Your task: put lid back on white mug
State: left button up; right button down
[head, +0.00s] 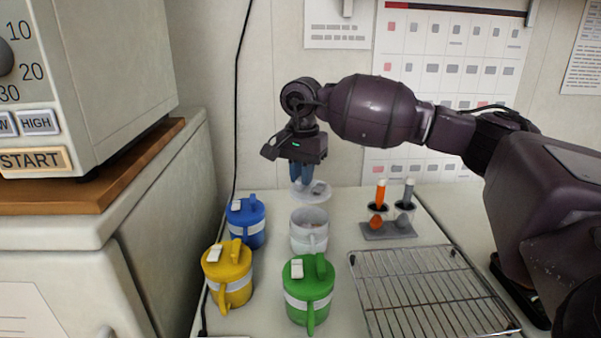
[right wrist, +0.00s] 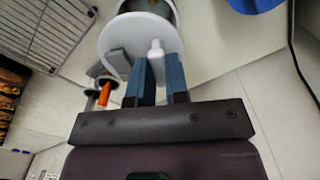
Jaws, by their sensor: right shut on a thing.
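The white mug (head: 309,238) stands open on the counter among the coloured mugs. Its opening faces up, and part of it shows at the top of the right wrist view (right wrist: 166,8). My right gripper (head: 301,182) points down behind the mug, shut on the knob of the white lid (head: 318,194). In the right wrist view the lid (right wrist: 128,42) is a round white disc at the fingertips (right wrist: 158,60). The lid is held above and behind the mug, apart from it. My left gripper is not in view.
Lidded blue (head: 246,222), yellow (head: 228,274) and green (head: 308,292) mugs stand left and in front of the white mug. A wire rack (head: 420,285) and a grey holder (head: 388,230) with orange and grey items are at right. A wall stands behind.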

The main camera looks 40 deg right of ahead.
aim_at(302, 194)
jog(key=shift+f+b, duration=0.6)
jog(key=shift+f, duration=1.9)
jog(key=shift+w+f, duration=0.1)
jog(key=shift+f, duration=0.2)
jog(key=shift+f, duration=0.1)
